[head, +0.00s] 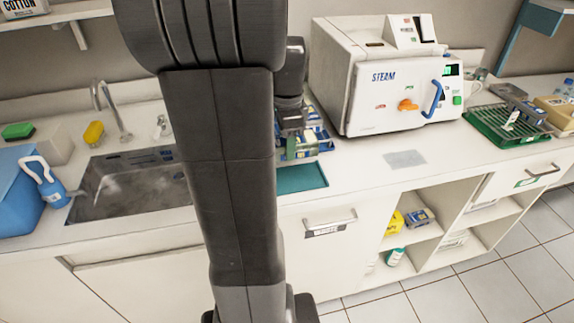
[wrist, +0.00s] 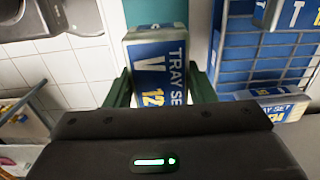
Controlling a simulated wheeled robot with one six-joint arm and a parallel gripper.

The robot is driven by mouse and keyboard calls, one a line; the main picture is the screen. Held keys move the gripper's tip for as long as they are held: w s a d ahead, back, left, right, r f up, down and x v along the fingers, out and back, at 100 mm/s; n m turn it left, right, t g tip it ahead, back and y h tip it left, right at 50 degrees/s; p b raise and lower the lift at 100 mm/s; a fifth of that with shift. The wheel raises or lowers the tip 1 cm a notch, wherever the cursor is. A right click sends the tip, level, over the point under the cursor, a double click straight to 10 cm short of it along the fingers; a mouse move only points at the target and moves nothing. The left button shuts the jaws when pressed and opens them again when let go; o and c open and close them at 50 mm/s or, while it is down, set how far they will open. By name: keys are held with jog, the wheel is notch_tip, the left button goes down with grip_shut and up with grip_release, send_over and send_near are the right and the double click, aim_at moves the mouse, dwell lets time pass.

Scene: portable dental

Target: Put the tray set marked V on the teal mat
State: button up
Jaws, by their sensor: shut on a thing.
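The tray set marked V (wrist: 152,75), a blue and white box with yellow digits, is between the green fingers of my gripper (wrist: 161,88) in the wrist view. My gripper is shut on it. The teal mat (head: 302,178) lies on the counter near its front edge, partly behind my arm in the head view. It also shows beyond the held set in the wrist view (wrist: 168,10). The set overlaps the mat in that view; I cannot tell its height or whether it touches.
A blue rack (wrist: 245,65) with other tray sets, one marked T (wrist: 292,14), stands right beside the mat in the wrist view. A white steam sterilizer (head: 375,75) stands right of it in the head view. A sink (head: 130,185) lies left. Clear counter lies right of the mat.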

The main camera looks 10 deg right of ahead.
notch_tip(320, 180, down, 8)
jog(key=shift+s+f, duration=0.1)
jog(key=shift+f, duration=0.15)
jog(key=o, duration=1.1)
jog(key=shift+f, duration=0.1)
jog(key=shift+o, duration=0.2)
notch_tip(320, 180, up, 12)
jog(key=shift+r, duration=0.15)
